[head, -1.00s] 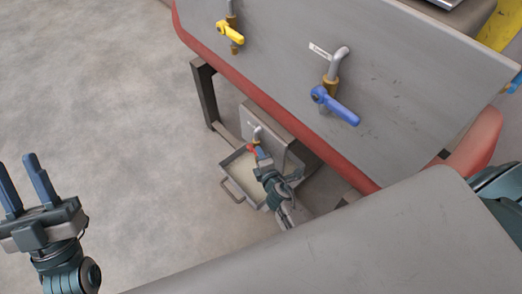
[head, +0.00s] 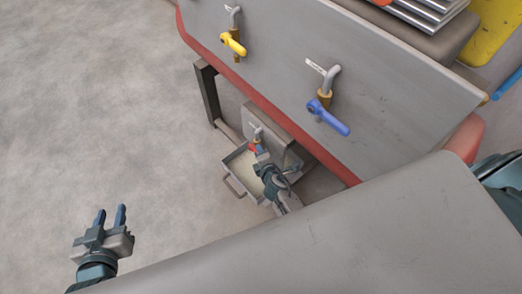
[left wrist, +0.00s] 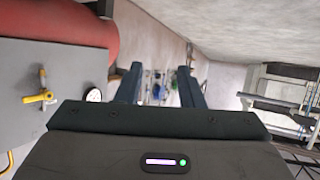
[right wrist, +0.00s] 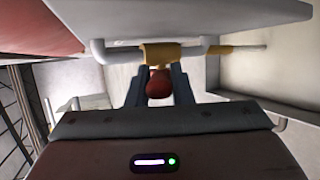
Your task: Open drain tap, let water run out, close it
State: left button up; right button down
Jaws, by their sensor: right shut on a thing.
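The drain tap with a red handle (head: 253,147) sits low on a small grey panel under the machine. In the right wrist view its brass body (right wrist: 160,54) lies across a pipe, and the red handle end (right wrist: 158,84) is between my fingers. My right gripper (head: 261,156) is shut on the red handle. A metal tray (head: 237,189) with a pale inside stands below the tap, partly hidden by my right arm. I cannot make out a water stream. My left gripper (head: 111,216) is open and empty, off to the left above the floor.
Above, the grey machine panel carries a yellow-handled tap (head: 233,43) and a blue-handled tap (head: 328,117). A red beam (head: 290,133) and a dark leg (head: 208,92) frame the low space. A large grey surface (head: 330,235) fills the front. The left floor is clear.

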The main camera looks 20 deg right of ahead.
jog(key=shift+w+r+g+p, duration=0.2)
jog(key=shift+r+g+p, duration=0.1)
jog(key=shift+p, duration=0.8)
pick_arm(q)
jog(key=s+f+g, duration=0.5)
jog(key=s, duration=0.2)
jog(key=shift+g, duration=0.4)
jog(key=shift+f, duration=0.1)
pick_arm(e)
jog(key=c, duration=1.3)
grip_release()
jog(key=shift+f, duration=0.1)
